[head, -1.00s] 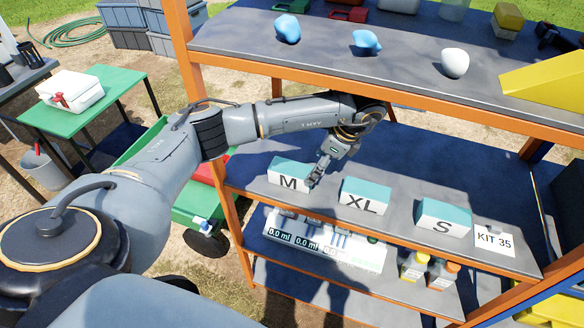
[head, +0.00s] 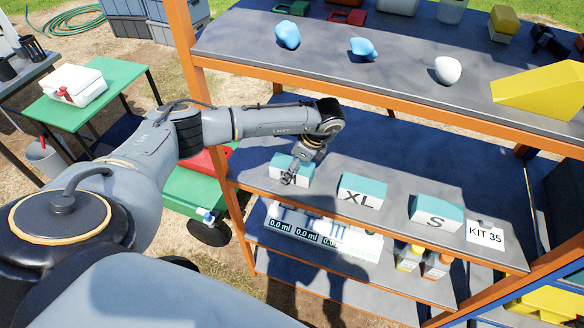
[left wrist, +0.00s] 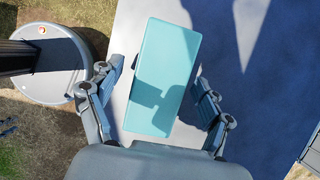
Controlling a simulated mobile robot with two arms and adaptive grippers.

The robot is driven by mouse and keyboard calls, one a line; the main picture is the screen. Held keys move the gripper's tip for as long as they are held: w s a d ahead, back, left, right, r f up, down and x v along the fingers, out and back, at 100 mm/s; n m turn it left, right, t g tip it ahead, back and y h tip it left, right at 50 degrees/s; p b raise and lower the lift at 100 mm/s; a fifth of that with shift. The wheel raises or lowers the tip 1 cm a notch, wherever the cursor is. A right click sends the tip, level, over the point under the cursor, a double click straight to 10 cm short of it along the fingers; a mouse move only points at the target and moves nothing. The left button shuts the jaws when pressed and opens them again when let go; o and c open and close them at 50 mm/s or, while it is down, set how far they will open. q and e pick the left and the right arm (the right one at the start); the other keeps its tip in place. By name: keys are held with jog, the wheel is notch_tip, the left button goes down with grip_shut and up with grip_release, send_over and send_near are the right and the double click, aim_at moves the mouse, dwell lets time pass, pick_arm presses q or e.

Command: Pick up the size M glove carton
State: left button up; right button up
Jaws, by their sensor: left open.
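The size M glove carton (head: 279,164) is a white box with a teal top, at the left end of the middle shelf. My left gripper (head: 292,178) is in front of and over it in the head view and partly hides its M label. In the left wrist view the carton's teal top (left wrist: 165,75) lies between the two spread fingers of my left gripper (left wrist: 158,105). The gripper is open, with a visible gap beside the carton on both sides. My right gripper is not in view.
The orange-edged upper shelf (head: 400,75) overhangs behind. An orange post (head: 206,120) stands left of the carton.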

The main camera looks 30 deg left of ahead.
pick_arm(q)
jog(key=shift+f, duration=0.25)
dwell(0.3)
jog(key=shift+c, duration=0.4)
jog(key=c, duration=1.2)
jog(key=shift+r, duration=0.1)
